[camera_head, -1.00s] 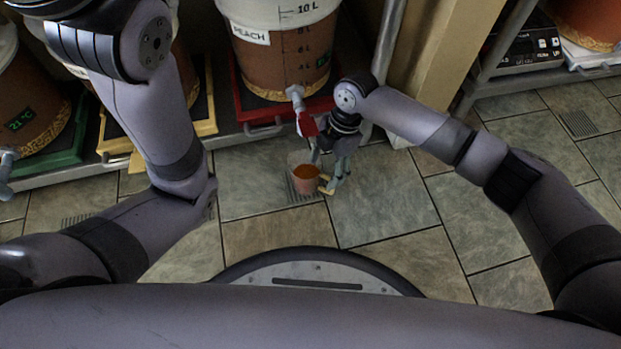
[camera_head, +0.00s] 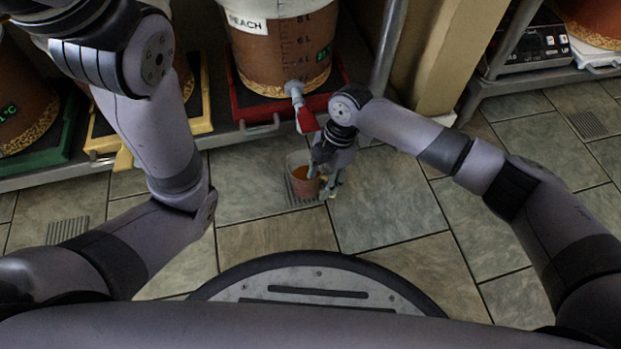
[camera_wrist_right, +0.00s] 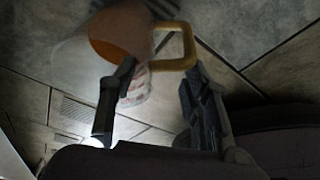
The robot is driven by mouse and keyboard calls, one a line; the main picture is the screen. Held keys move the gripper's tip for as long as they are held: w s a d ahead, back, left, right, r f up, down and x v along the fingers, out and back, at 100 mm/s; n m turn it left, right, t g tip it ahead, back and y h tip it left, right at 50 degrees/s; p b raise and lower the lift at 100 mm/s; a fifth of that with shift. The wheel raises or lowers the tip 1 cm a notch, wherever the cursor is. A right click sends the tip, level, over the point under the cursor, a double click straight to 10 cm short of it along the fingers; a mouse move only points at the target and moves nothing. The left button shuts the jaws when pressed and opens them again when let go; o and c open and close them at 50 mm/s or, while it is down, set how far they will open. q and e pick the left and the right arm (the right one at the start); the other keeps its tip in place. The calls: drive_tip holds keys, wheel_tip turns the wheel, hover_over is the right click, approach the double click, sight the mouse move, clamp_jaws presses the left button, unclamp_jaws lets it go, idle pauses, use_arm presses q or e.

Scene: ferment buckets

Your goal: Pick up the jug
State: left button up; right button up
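The jug (camera_head: 304,184) is a small clear vessel with orange-brown liquid in it. It stands low over the floor grate, below the tap of the peach bucket. In the right wrist view the jug (camera_wrist_right: 122,38) shows at the top, with a yellow loop handle (camera_wrist_right: 187,45) on its right. My right gripper (camera_head: 325,177) is at the handle side of the jug. In the wrist view its two fingers (camera_wrist_right: 158,82) are apart, with the handle just beyond the tips. I cannot tell whether a finger touches the jug. My left gripper is out of view.
The peach bucket (camera_head: 275,62) stands on a red base (camera_head: 240,105), its tap (camera_head: 295,92) with a red lever above the jug. Yellow (camera_head: 103,132) and green (camera_head: 50,158) bases are to the left. A scale (camera_head: 535,48) is upper right. Tiled floor is clear around the jug.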

clamp_jaws()
idle(0.3)
idle(0.7)
